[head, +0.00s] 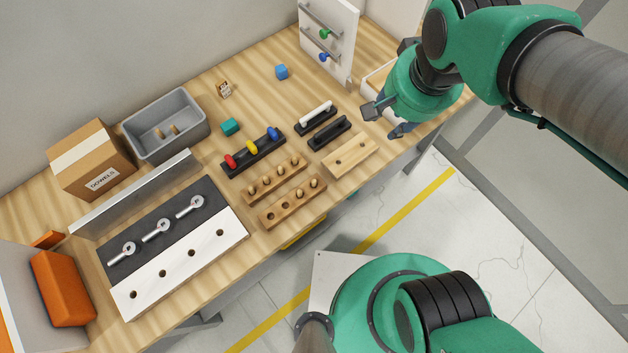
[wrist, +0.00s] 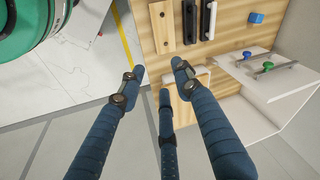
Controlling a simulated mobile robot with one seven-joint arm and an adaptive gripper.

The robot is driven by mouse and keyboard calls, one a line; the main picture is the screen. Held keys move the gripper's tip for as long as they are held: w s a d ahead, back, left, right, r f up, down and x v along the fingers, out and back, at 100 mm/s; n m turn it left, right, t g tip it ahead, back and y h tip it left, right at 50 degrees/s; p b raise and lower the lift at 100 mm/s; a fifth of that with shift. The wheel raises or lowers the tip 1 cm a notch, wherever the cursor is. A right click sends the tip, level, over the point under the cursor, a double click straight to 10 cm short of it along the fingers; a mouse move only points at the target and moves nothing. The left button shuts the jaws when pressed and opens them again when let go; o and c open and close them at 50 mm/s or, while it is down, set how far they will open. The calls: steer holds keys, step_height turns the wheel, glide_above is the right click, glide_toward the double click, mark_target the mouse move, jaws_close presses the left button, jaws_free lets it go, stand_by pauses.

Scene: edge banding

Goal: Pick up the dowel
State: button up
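Several light wooden dowels stand in two wooden racks in the head view: the back rack (head: 262,187) and the front rack (head: 283,213). The front rack has dowels (head: 298,194) toward its right and open holes at its left. Two more dowels (head: 174,129) are in the grey bin (head: 136,150). Which dowel is meant, I cannot tell. My gripper (head: 385,119) is over the right part of the bench, right of the racks and apart from them. Its fingers are spread and empty, as the wrist view (wrist: 156,78) also shows. No dowel is clear in the wrist view.
A wooden block with two holes (head: 362,152) and black and white handles (head: 316,114) lie left of my gripper. The front bench edge borders open floor.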

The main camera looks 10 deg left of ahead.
steer(key=a+f+m+g, duration=0.1)
steer(key=a+f+g, duration=0.1)
steer(key=a+f, duration=0.45)
steer(key=m+g+h+p, duration=0.1)
steer(key=m, duration=0.1)
glide_above(314, 181)
step_height(314, 181, down, 7)
steer(key=shift+w, duration=0.1)
steer(key=shift+f, duration=0.1)
steer(key=shift+f+b, duration=0.55)
steer(key=shift+f, duration=3.7)
steer(key=shift+f+b, duration=0.65)
steer(key=shift+f, duration=1.95)
